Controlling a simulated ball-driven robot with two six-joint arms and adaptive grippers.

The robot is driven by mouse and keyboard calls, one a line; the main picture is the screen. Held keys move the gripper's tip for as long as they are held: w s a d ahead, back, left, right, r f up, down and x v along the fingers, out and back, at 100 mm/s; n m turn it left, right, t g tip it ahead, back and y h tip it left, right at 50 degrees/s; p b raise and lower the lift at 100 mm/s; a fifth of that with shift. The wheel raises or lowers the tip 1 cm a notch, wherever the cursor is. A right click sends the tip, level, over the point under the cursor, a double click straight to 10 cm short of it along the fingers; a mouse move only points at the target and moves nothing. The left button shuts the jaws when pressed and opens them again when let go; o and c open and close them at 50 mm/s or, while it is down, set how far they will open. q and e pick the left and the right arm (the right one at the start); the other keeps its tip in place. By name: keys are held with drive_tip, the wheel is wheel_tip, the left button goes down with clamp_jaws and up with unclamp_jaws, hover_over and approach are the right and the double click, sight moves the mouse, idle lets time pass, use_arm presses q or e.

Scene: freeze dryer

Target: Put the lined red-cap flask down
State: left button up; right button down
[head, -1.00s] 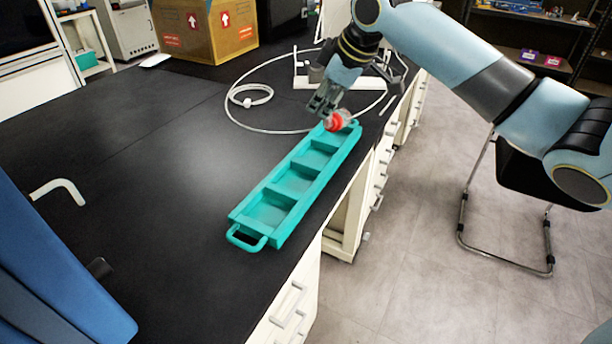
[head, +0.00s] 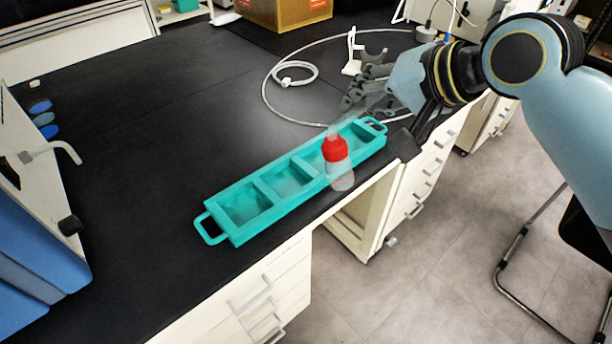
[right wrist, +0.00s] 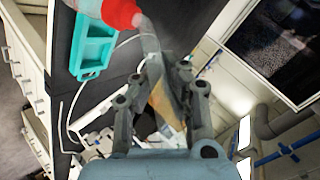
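The flask with the red cap (head: 336,149) has a clear body (head: 342,178) below the cap and a thin clear neck above it. It hangs nearly upright in front of the right half of the teal tray (head: 222,217), its bottom overlapping the tray's near edge in the picture. I cannot tell its height over the tray. My right gripper (head: 364,92) is behind and above the flask. In the right wrist view its fingers (right wrist: 167,65) close around the clear neck, with the red cap (right wrist: 122,13) beyond them. Any lines on the flask are too small to see. My left gripper is out of view.
The tray's compartments look empty, though the flask hides part of one. A white hose (head: 297,72) loops behind the tray near a white stand (head: 353,55). A cardboard box (head: 290,12) stands at the back. The black bench (head: 150,130) is clear left of the tray.

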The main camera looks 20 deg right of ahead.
drive_tip(key=shift+s+a+t, duration=0.1)
drive_tip(key=shift+s+t, duration=0.2)
drive_tip(key=shift+s+a+m+y, duration=0.15)
drive_tip(key=shift+m+y, duration=0.15)
drive_tip(key=shift+s+a+f+t+y+p, duration=0.2)
drive_tip(key=shift+t+y+p, duration=0.1)
drive_tip(key=shift+t+y, duration=0.2)
drive_tip(key=w+a+f, duration=0.3)
drive_tip(key=w+f, duration=0.8)
drive_tip(key=shift+w, duration=0.15)
drive_tip(key=c, duration=1.5)
unclamp_jaws()
